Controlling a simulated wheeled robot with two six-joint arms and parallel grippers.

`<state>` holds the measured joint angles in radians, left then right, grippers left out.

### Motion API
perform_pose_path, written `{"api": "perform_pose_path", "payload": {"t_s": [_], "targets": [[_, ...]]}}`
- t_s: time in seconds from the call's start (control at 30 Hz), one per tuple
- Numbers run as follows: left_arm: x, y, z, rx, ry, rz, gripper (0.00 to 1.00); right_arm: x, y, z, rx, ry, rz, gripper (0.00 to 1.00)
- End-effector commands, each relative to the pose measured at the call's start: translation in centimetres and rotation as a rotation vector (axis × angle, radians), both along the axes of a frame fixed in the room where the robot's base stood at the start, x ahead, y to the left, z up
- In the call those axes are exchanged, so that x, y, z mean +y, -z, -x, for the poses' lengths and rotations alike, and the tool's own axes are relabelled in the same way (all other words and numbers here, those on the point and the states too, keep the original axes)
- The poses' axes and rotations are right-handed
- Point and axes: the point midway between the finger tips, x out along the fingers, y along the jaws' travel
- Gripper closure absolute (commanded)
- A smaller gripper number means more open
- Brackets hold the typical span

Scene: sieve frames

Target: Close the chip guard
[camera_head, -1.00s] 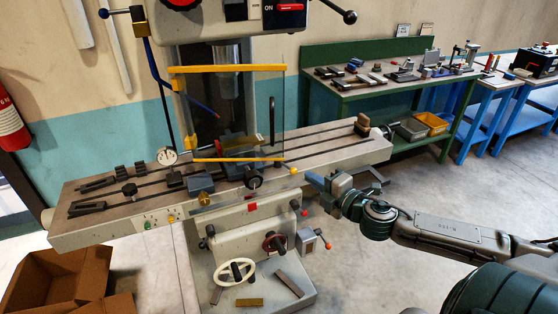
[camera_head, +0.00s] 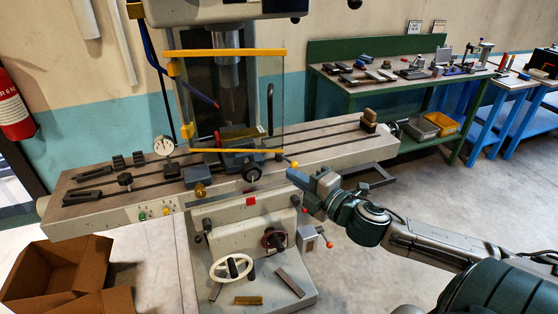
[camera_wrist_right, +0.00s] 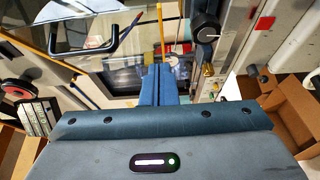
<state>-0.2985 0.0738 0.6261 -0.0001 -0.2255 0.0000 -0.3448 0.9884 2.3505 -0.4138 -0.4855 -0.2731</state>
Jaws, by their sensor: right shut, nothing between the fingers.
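The chip guard is a clear panel with yellow bars (camera_head: 225,52) along its top and bottom and a black upright handle (camera_head: 270,108) near its right edge. It stands across the spindle (camera_head: 228,70) and vise (camera_head: 238,160) of the milling machine. In the right wrist view the black handle (camera_wrist_right: 112,45) shows at upper left. My right gripper (camera_head: 290,172) is shut and empty, just below and right of the guard's lower right corner. Its blue fingers (camera_wrist_right: 158,82) show in the wrist view, apart from the handle. My left gripper is not in view.
The machine table (camera_head: 335,138) runs left to right, with clamps and a dial gauge (camera_head: 163,146) at its left. A yellow knob (camera_head: 294,164) is close to my right fingertips. A cardboard box (camera_head: 60,270) is at lower left; a green workbench (camera_head: 375,85) stands behind.

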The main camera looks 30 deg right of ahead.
Motion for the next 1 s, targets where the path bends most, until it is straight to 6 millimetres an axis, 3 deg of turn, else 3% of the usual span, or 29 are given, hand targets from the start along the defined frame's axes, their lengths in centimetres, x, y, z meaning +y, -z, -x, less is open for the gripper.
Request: {"api": "perform_pose_path", "payload": {"t_s": [0.67,1.0], "targets": [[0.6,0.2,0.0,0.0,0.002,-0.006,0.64,1.1,-0.2,-5.7,-0.004,-0.005,-0.009,1.0],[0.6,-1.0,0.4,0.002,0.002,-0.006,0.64,-1.0,-0.2,-8.8,-0.002,-0.006,-0.002,1.0]]}}
